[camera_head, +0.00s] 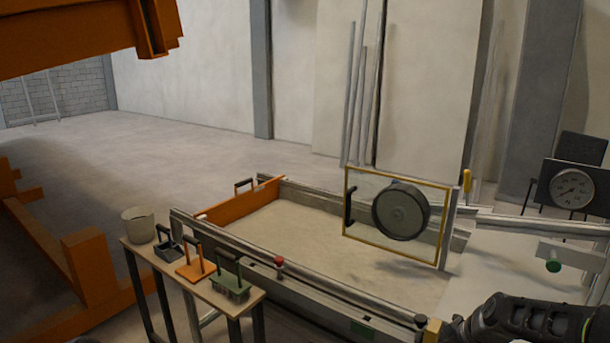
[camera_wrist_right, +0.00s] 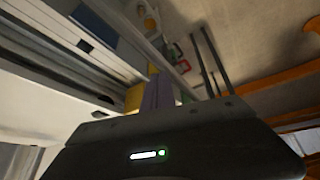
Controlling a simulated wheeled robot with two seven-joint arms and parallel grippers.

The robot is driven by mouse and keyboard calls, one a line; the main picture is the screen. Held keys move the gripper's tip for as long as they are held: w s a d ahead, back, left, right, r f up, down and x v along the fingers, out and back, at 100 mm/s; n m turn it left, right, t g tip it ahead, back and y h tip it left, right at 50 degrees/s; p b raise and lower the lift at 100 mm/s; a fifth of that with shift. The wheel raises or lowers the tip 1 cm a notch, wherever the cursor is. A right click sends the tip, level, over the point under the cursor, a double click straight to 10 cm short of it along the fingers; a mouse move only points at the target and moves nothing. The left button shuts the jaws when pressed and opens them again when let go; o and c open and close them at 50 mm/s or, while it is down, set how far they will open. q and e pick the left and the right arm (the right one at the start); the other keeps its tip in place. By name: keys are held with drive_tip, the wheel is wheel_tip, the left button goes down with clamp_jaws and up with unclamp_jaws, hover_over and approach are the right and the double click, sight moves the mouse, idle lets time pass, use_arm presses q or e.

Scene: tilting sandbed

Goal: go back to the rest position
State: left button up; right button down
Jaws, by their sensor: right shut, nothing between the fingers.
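My right arm (camera_head: 515,318) shows as dark links at the lower right edge of the head view, beside the near corner of the sandbed (camera_head: 330,235). In the right wrist view, the dark body of my right gripper (camera_wrist_right: 158,92) fills the bottom, and its narrow fingers are together with nothing between them. The fingers are close to a yellow block (camera_wrist_right: 133,97) at the rail end; I cannot tell whether they touch it. My left gripper and left arm are not in view.
A side table with a pot (camera_head: 139,226) and several handled tools (camera_head: 196,262) stands at the left. A framed clear panel with a dark round wheel (camera_head: 401,211) stands over the bed. A dial gauge (camera_head: 572,189) is at the right. Orange beams (camera_head: 90,260) line the left.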

drive_tip(key=s+a+f+m+g, duration=0.15)
drive_tip(key=s+a+f, duration=0.35)
drive_tip(key=a+f, duration=0.6)
drive_tip(key=s+a+f+m+g, duration=0.1)
drive_tip(key=s+a+f, duration=0.3)
drive_tip(key=s, duration=0.4)
drive_tip(key=s+a+f+m+g+y, duration=0.1)
drive_tip(key=s+a+f+m, duration=0.2)
drive_tip(key=s+a+f, duration=0.2)
drive_tip(key=s+a+f+m+g+y, duration=0.1)
drive_tip(key=s+a+f+m, duration=0.1)
drive_tip(key=s+a+f, duration=0.2)
drive_tip(key=s+f, duration=0.3)
drive_tip(key=s, duration=0.5)
drive_tip(key=shift+a+f, duration=0.2)
drive_tip(key=shift+f, duration=0.1)
drive_tip(key=shift+d, duration=0.1)
